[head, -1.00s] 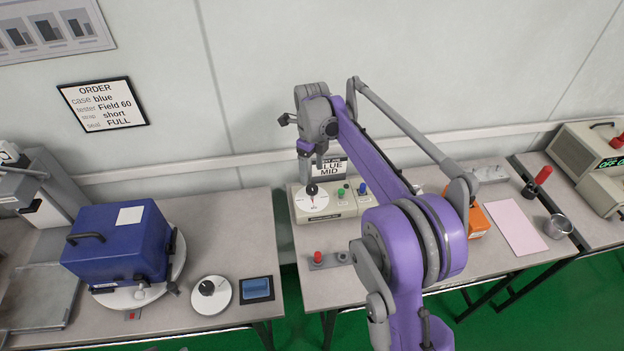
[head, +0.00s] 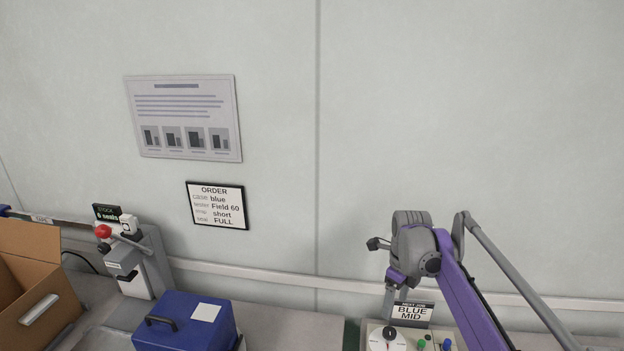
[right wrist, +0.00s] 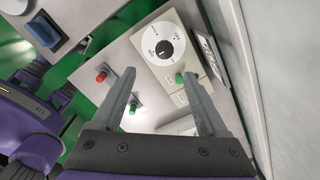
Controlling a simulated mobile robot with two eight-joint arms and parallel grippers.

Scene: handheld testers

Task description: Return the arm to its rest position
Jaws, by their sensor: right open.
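My right arm, purple and grey, reaches in from the lower right of the head view. My right gripper (head: 388,292) hangs down above the white tester box with a dial (head: 388,338). In the right wrist view its two grey fingers (right wrist: 160,105) are apart with nothing between them. Beyond the fingers, the tester box (right wrist: 165,48) shows its round dial and a green button. My left gripper is not in view.
A blue case (head: 185,325) with a handle stands on the left bench. An open cardboard box (head: 35,295) and a grey press with a red knob (head: 140,262) are further left. A sign reading "BLUE MID" (head: 412,312) stands behind the tester. The wall is close behind.

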